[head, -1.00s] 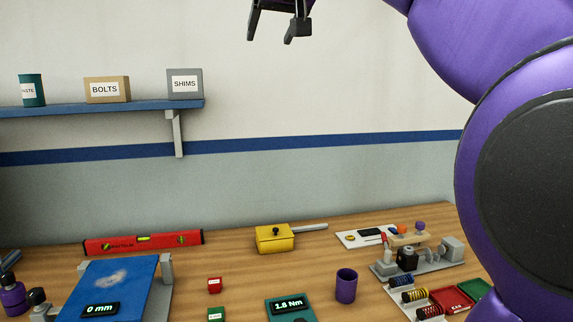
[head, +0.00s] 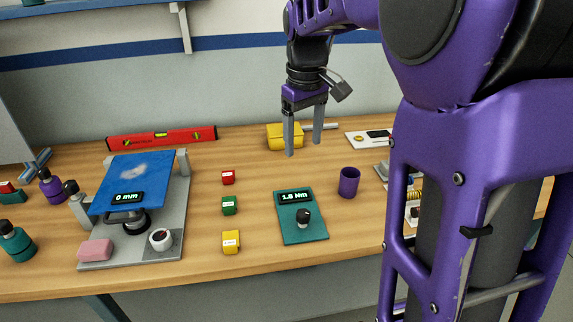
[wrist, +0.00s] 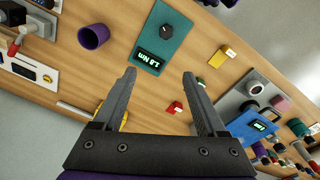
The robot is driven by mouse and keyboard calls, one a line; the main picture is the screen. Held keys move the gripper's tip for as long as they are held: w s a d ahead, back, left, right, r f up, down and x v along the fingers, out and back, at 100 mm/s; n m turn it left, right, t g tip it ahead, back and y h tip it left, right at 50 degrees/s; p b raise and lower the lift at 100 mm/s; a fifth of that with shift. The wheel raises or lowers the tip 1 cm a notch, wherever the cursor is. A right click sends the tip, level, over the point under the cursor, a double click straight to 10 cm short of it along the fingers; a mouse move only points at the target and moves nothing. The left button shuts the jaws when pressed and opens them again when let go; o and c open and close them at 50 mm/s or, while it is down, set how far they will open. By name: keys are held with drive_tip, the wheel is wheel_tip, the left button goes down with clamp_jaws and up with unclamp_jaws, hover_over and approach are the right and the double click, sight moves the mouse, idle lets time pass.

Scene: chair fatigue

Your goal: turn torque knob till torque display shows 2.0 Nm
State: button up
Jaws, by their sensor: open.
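The torque knob (head: 303,217) is a dark round knob with a light mark, on a teal panel (head: 313,233) on the workbench. The torque display (head: 295,197) on that panel reads 1.8 Nm. In the wrist view the knob (wrist: 167,46) and the display (wrist: 149,61) lie beyond my fingertips, at the upper middle. My gripper (head: 304,147) points down in the head view, open and empty, above the bench and behind the panel. It also shows in the wrist view (wrist: 160,74), fingers apart. Nothing touches the knob.
Red (head: 228,177), green (head: 229,205) and yellow (head: 231,241) blocks stand left of the panel. A purple cup (head: 348,182) stands to its right. A yellow box (head: 279,137) is behind my gripper. A fixture with a blue plate (head: 133,172) reads 0 mm.

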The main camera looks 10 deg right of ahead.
sight(303, 213)
drive_tip(key=shift+g, duration=0.4)
drive_tip(key=f, duration=0.6)
drive_tip(key=s+f, duration=0.1)
drive_tip(key=f, duration=0.6)
drive_tip(key=f+b, duration=0.1)
drive_tip(key=f, duration=0.5)
drive_tip(key=shift+s+d+f, duration=0.15)
drive_tip(key=shift+s, duration=0.15)
clamp_jaws()
